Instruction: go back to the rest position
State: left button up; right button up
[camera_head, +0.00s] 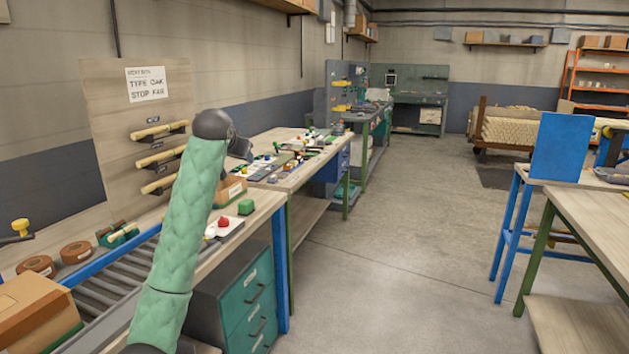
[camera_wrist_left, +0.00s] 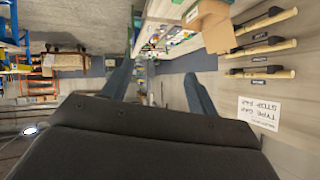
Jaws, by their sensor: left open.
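My left arm in its green sleeve rises from the bottom of the head view, over the roller conveyor and the near bench. Its dark end (camera_head: 238,148) is raised, and the fingers are hard to make out there. In the left wrist view, the two fingers of my left gripper (camera_wrist_left: 160,72) stand wide apart with nothing between them. The gripper is open and empty. The wrist view is turned over, with a wall sign (camera_wrist_left: 258,112) and tool racks (camera_wrist_left: 262,45) at its right. My right arm and gripper are in neither view.
A blue stand (camera_head: 560,147) and a table are at right. The middle floor is clear.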

pick_arm(q)
jog(key=s+d+f+g+p, duration=0.1)
jog(key=s+d+f+g, duration=0.1)
jog(key=s+f, duration=1.5)
jog(key=s+d+f+g+h+p, duration=0.1)
jog(key=s+d+f+g+p, duration=0.1)
jog(key=s+f, duration=1.6)
jog(key=s+d+f+g+p, duration=0.1)
jog(key=s+d+f+g, duration=0.2)
jog(key=s+f, duration=1.5)
jog(key=s+g, duration=0.2)
jog(key=s, duration=0.9)
jog(key=shift+s+d+n+h+p, duration=0.2)
jog(key=shift+n+h+p, duration=0.1)
jog(key=shift+n, duration=0.1)
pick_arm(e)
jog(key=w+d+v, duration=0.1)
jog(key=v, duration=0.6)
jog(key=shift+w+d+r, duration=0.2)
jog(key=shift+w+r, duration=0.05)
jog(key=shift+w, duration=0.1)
